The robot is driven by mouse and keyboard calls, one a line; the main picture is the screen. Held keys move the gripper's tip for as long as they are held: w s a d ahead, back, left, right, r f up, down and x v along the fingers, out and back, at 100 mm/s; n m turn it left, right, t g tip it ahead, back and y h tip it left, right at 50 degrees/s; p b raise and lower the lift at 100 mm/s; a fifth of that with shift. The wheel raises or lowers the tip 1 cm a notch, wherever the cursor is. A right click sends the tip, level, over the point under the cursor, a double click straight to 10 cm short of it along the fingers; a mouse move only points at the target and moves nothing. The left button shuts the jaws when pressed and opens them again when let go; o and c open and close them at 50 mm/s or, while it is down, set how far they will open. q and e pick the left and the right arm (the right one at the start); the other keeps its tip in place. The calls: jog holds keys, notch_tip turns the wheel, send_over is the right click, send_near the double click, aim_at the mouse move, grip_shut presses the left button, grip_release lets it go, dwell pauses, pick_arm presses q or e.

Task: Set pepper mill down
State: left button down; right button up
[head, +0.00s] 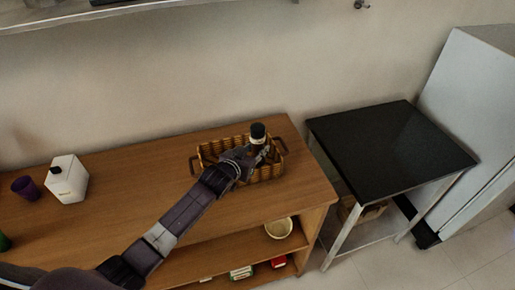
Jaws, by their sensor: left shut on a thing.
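The pepper mill (258,132) shows as a dark-topped upright item with a pale band, at the tip of my left gripper (258,150). The gripper is shut on it and hides its lower part. Both are over a woven wicker basket (274,172) with dark handles, which stands on the wooden counter (150,160) near its right end. I cannot tell whether the mill touches the basket's floor. My right gripper is not in view.
A white square bottle (68,181) with a black cap and a purple cup (26,188) stand at the counter's left. A bowl (278,228) sits on the shelf below. A black-topped table (390,148) stands to the right, its top clear.

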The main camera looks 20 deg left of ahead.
pick_arm(q)
jog(key=shift+f, duration=0.1)
jog(key=c, duration=1.7)
grip_release()
jog(key=shift+c, duration=0.2)
jog(key=shift+o, duration=1.2)
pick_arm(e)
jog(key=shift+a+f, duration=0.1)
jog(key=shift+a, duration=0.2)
pick_arm(q)
jog(key=shift+r, duration=0.25)
jog(key=shift+s, duration=0.25)
jog(key=b+v, duration=0.1)
jog(key=v, duration=1)
jog(key=shift+s, duration=0.25)
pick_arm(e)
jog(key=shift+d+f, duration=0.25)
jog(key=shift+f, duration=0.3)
pick_arm(q)
jog(key=shift+a+r, duration=0.1)
jog(key=shift+r, duration=0.05)
